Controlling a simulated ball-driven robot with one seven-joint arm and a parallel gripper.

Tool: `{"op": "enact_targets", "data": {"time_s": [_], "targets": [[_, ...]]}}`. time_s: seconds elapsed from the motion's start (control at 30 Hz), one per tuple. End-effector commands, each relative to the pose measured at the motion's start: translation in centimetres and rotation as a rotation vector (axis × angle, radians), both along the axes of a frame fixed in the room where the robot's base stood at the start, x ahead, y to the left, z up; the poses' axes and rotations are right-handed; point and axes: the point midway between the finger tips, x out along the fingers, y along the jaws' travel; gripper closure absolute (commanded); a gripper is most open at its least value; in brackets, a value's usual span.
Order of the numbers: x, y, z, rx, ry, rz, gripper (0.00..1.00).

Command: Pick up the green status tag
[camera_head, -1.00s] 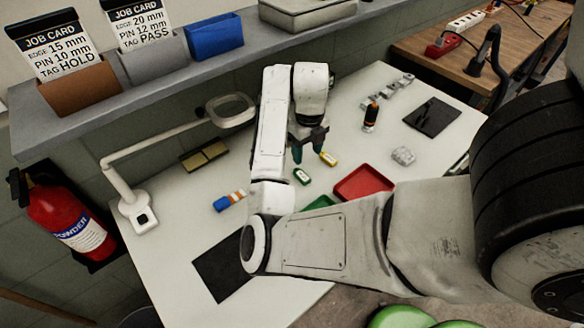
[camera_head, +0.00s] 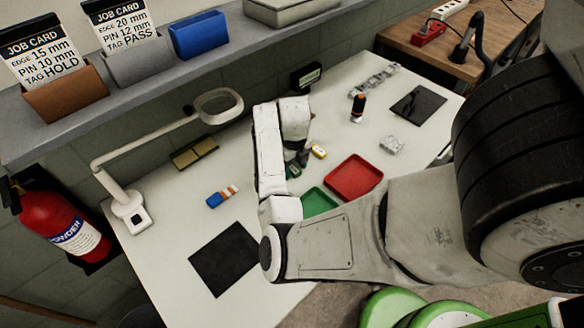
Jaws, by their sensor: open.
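The green status tag (camera_head: 293,171) lies on the white table, small and partly hidden by my gripper and arm. My gripper (camera_head: 302,160) is open and low, with its fingers pointing down right beside or over the green tag. I cannot tell whether the fingers touch it.
A red tray (camera_head: 354,178) and a green tray (camera_head: 318,203) stand close to the front right. A blue and orange item (camera_head: 222,197) lies left of my arm. A magnifier lamp (camera_head: 217,104) arches over the back left. A black mat (camera_head: 225,260) lies front left.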

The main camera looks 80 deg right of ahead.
Motion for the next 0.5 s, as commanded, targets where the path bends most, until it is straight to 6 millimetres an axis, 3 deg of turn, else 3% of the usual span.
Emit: {"op": "enact_targets", "data": {"time_s": [0.2,0.5], "targets": [[0.01,-0.02,-0.08,-0.001,-0.001,0.0,0.4],[0.02,-0.01,-0.05,-0.001,-0.001,0.0,0.69]]}}
